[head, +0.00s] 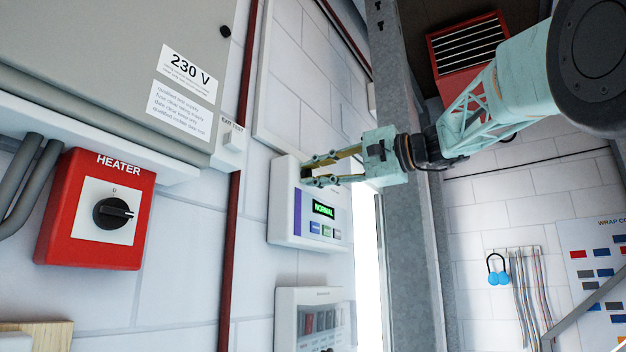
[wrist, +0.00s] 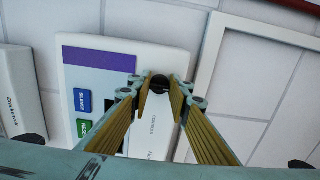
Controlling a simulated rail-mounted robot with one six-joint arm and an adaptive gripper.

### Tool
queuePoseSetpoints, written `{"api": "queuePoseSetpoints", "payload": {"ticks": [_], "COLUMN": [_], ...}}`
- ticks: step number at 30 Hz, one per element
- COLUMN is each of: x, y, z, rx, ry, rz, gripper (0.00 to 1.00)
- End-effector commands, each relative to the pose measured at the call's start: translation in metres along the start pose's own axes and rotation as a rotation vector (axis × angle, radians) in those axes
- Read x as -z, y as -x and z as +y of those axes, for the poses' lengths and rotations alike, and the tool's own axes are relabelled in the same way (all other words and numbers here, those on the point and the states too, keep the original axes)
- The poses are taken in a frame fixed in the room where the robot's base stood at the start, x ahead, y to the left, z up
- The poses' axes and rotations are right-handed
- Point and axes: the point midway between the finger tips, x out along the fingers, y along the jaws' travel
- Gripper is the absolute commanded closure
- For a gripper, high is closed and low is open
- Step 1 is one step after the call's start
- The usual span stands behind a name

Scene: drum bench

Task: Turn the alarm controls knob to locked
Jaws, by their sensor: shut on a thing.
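The alarm panel (head: 290,232) is a white wall box with a purple strip and a lit green display (head: 323,209) reading NORMAL. In the wrist view the panel (wrist: 120,60) lies below the fingers, with a blue SILENCE button and a green button on its left. A small black knob (wrist: 160,84) shows between my fingertips, beside lettering that reads CONTROLS. My gripper (head: 306,170) reaches the panel's upper part from the right; in the wrist view its fingers (wrist: 162,92) are closed around the knob. The knob's pointer direction is mostly hidden by the fingers.
A red HEATER box (head: 95,210) with a black rotary switch is on the wall at left. A grey 230 V cabinet (head: 110,60) is above it. Another white box (head: 310,318) sits below the alarm panel. A grey steel column (head: 405,225) stands close right of the panel.

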Motion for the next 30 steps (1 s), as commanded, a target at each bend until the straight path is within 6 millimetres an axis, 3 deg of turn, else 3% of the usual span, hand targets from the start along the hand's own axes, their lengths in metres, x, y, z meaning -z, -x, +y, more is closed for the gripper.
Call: {"api": "queuePoseSetpoints", "payload": {"ticks": [17,18,22,30], "x": [-0.0001,-0.0001,-0.0001,-0.0001], "y": [0.0,0.0,0.0,0.0001], "z": [0.0003,0.0003,0.0003,0.0002], "rx": [0.0,0.0,0.0,0.0], "ry": [0.044,0.044,0.044,0.043], "rz": [0.0,0.0,0.0,0.0], "gripper": [0.93,0.81,0.7,0.7]}}
